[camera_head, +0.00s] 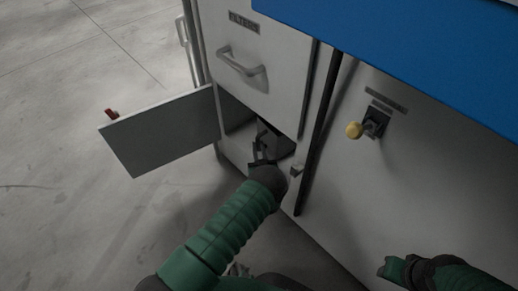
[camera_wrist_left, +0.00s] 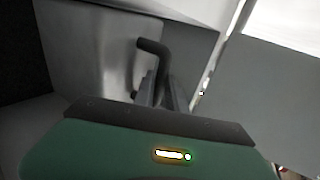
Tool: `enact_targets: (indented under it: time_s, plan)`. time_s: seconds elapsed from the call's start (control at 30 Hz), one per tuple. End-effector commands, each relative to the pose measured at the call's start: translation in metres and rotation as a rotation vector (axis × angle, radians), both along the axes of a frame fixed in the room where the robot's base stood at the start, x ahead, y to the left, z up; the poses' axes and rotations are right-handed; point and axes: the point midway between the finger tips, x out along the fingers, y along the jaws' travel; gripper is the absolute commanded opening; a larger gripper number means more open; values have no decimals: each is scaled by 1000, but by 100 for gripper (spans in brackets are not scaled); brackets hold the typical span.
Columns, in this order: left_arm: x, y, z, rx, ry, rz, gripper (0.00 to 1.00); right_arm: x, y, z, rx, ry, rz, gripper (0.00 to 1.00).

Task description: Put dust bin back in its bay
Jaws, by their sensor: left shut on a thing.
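The dust bin (camera_head: 275,138) is a dark grey box in the low open bay (camera_head: 238,119) of the grey cabinet, partly hidden by my left arm. My left gripper (camera_head: 262,160) reaches the bay's mouth and is shut on the bin's handle. In the left wrist view, the dark bent handle (camera_wrist_left: 152,47) runs down between the fingers (camera_wrist_left: 160,90), in front of a pale metal face (camera_wrist_left: 90,50). How deep the bin sits in the bay cannot be told. My right arm's green part shows at lower right, but no right fingers are visible.
The bay's door (camera_head: 165,132) stands open to the left, with a red catch (camera_head: 111,114) at its outer edge. Above the bay is a panel marked FILTERS with a bar handle (camera_head: 241,63). A yellow-knobbed lever (camera_head: 355,130) sticks out at right. The floor at left is clear.

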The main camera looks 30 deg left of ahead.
Motion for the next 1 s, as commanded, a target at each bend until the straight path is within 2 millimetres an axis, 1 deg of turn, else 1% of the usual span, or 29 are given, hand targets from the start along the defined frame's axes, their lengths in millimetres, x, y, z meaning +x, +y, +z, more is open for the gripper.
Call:
enact_targets:
  time_s: [0.2,0.6,0.63,0.8,0.83,1.0]
  plan:
    - [0,0,1,1,-3,0,0,0,0,0,0,0,1,38]
    - [0,0,-5,1,-3,0,0,0,0,-5,0,0,1,38]
    - [0,0,-4,1,-3,0,17,0,0,-5,0,0,1,38]
    - [0,0,-4,1,-2,0,40,0,0,-4,0,0,1,38]
    - [0,0,-4,1,-2,0,41,0,0,-4,0,0,1,38]
    - [0,0,-5,1,-1,0,41,0,0,-4,0,0,1,38]
